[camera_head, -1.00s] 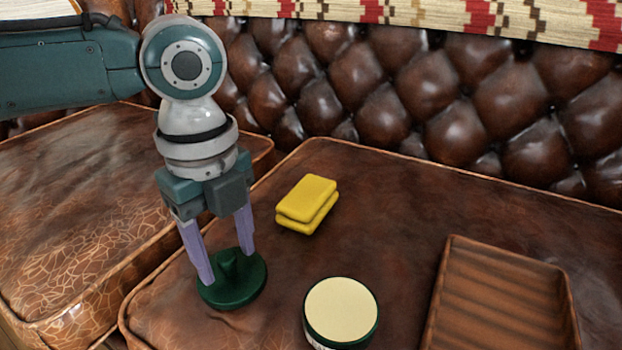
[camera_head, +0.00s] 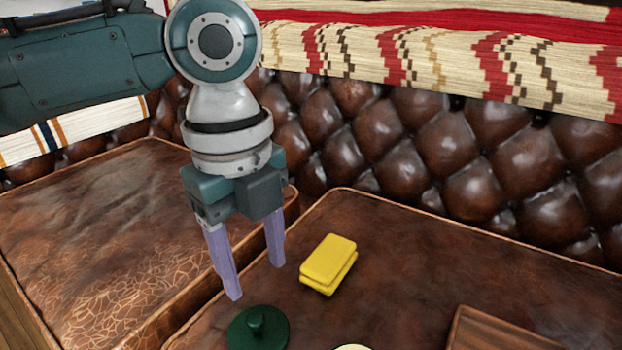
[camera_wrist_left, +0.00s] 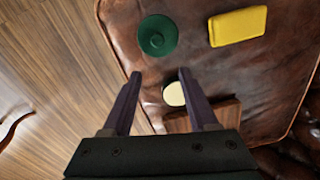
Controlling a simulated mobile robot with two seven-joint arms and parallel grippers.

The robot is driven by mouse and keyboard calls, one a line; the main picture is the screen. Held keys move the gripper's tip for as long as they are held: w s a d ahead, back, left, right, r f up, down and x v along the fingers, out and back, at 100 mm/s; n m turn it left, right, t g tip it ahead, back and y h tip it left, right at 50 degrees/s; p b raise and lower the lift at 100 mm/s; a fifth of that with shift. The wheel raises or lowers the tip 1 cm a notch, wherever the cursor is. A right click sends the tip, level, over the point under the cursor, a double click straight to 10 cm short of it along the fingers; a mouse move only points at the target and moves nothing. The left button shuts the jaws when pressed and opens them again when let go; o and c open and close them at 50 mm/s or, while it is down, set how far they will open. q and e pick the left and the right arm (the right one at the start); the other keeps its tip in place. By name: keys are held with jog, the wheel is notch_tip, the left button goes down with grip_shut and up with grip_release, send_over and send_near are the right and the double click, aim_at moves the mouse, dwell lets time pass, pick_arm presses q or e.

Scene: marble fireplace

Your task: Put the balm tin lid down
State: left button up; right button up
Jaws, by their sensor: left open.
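The green balm tin lid (camera_head: 258,330), with a knob on top, lies flat on the brown leather seat cushion (camera_head: 400,260). It also shows in the left wrist view (camera_wrist_left: 157,36), beyond my fingertips. My left gripper (camera_head: 256,280) is open and empty, above the lid and apart from it. The balm tin (camera_head: 352,347) is only a pale sliver at the bottom edge of the head view. Its cream top shows between my fingers in the left wrist view (camera_wrist_left: 174,94). My right gripper is not in view.
A yellow sponge-like block (camera_head: 328,264) lies on the cushion right of the lid. A brown ridged wooden tray (camera_head: 490,330) is at the lower right. A second cushion (camera_head: 90,240) lies left across a gap. The tufted backrest (camera_head: 450,150) rises behind.

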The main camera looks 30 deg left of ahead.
pick_arm(q)
jog(key=s+d+f+n+t+h, duration=0.2)
jog(key=s+d+f+n+h, duration=0.1)
jog(key=s+d+n, duration=0.6)
jog(key=s+a+n+t+y, duration=0.1)
jog(key=s+a+n+y, duration=0.2)
jog(key=s+a+n, duration=0.3)
jog(key=a+n, duration=0.1)
jog(key=n, duration=0.3)
jog(key=shift+s+a, duration=0.15)
jog(key=shift+a, duration=0.2)
